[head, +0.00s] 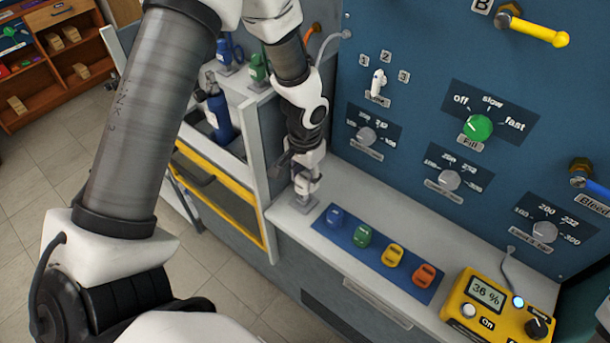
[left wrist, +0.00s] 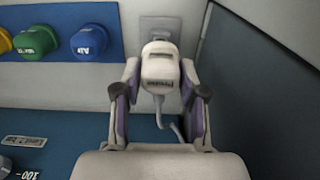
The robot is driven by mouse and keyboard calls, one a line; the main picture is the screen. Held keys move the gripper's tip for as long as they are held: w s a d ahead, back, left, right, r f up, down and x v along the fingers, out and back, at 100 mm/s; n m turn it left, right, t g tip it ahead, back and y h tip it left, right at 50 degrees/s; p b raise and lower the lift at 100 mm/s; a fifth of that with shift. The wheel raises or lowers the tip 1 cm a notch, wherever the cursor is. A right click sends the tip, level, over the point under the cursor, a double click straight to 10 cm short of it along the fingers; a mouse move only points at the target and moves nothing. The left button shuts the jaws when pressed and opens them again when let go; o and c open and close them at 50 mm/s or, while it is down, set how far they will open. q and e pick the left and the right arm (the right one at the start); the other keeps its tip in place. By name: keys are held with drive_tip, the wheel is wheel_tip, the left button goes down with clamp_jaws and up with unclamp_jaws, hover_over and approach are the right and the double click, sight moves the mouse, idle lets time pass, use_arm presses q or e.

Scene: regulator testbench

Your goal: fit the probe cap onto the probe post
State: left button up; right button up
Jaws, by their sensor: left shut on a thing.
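The white probe cap (left wrist: 160,66), with a small dark label, sits between the fingers of my left gripper in the left wrist view. My left gripper (head: 305,192) points down over the left end of the bench ledge and is shut on the cap. A grey base plate (left wrist: 160,27) lies on the ledge just beyond the cap; it also shows under the gripper in the head view (head: 304,205). The probe post is hidden behind the cap and fingers, so I cannot tell whether the cap touches it. My right gripper is not in view.
A blue mat (head: 322,229) holds blue (head: 334,216), green (head: 361,236), yellow (head: 392,254) and orange (head: 423,275) caps right of the gripper. A yellow meter (head: 490,305) stands farther right. The blue panel (head: 420,110) rises behind; a grey wall (head: 250,150) stands close left.

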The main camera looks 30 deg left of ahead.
use_arm(q)
drive_tip(key=shift+f+b, duration=1.1)
drive_tip(key=shift+f, duration=0.7)
idle(0.4)
drive_tip(key=o, duration=1.2)
drive_tip(key=shift+o, duration=0.2)
wheel_tip(320, 180, up, 12)
drive_tip(key=shift+r, duration=0.1)
drive_tip(key=s+d+f+g, duration=0.2)
drive_tip(key=s+f+g, duration=0.1)
drive_tip(key=s+f, duration=1)
drive_tip(key=s+d+f+g, duration=0.2)
drive_tip(key=s+f, duration=1.2)
drive_tip(key=w+t, duration=0.1)
drive_tip(key=w+n+t, duration=0.1)
drive_tip(key=w+t, duration=0.3)
drive_tip(key=shift+w+f, duration=0.25)
